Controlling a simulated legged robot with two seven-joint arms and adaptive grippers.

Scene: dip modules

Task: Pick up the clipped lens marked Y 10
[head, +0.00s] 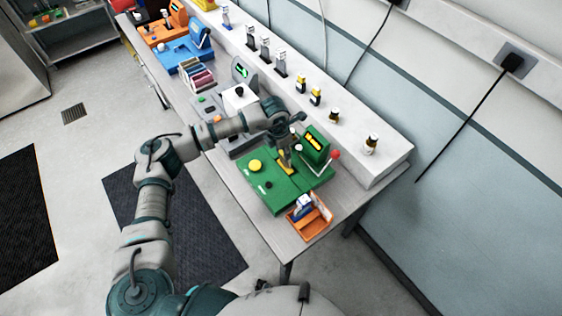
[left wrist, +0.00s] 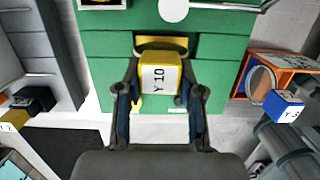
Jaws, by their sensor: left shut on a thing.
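The yellow clipped lens marked Y 10 (left wrist: 160,79) is between the two fingers of my left gripper (left wrist: 160,95) in the left wrist view. The fingers are shut on its sides, and its white label faces the camera. In the head view my left gripper (head: 284,147) is over the green station (head: 277,195), with a bit of yellow beneath it. I cannot tell whether the lens touches the station. My right gripper is not in view.
An orange bin (head: 311,224) with a blue-capped piece stands at the table's near end; in the left wrist view a blue block marked Y 5 (left wrist: 284,106) is there. Several small bottles stand on the white shelf (head: 385,152). A red-knobbed lever (head: 336,155) rises beside the green station.

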